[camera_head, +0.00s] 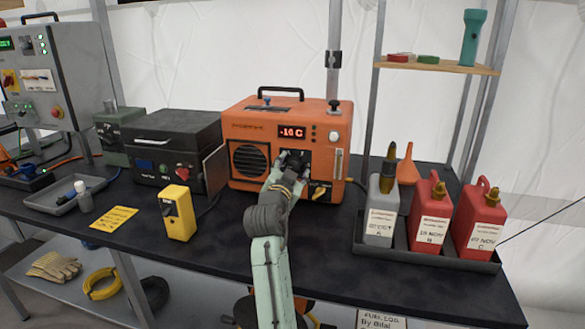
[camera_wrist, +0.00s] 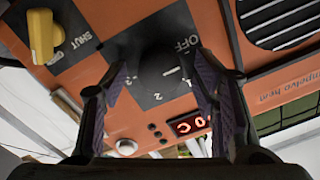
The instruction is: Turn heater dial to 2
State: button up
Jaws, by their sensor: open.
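The orange heater (camera_head: 240,119) stands on the black table, its lit red display reading about -16 C. In the wrist view, which is turned over, its black dial (camera_wrist: 158,58) sits on a dark plate with the marks OFF, 1 and 2. My gripper (camera_wrist: 157,75) is open, with one finger on each side of the dial; whether they touch it I cannot tell. In the head view my gripper (camera_head: 291,161) is at the heater's front and hides most of the dial. The dial's pointer is not clear.
A yellow valve knob (camera_wrist: 42,36) marked SHUT is close to the dial; it also shows in the head view (camera_head: 319,191). A yellow handheld box (camera_head: 179,213) stands in front at left. Red fuel cans (camera_head: 430,215) stand in a tray at right. The table's front edge is clear.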

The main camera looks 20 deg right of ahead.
jog(key=shift+c, duration=0.3)
jog(key=c, duration=1.1)
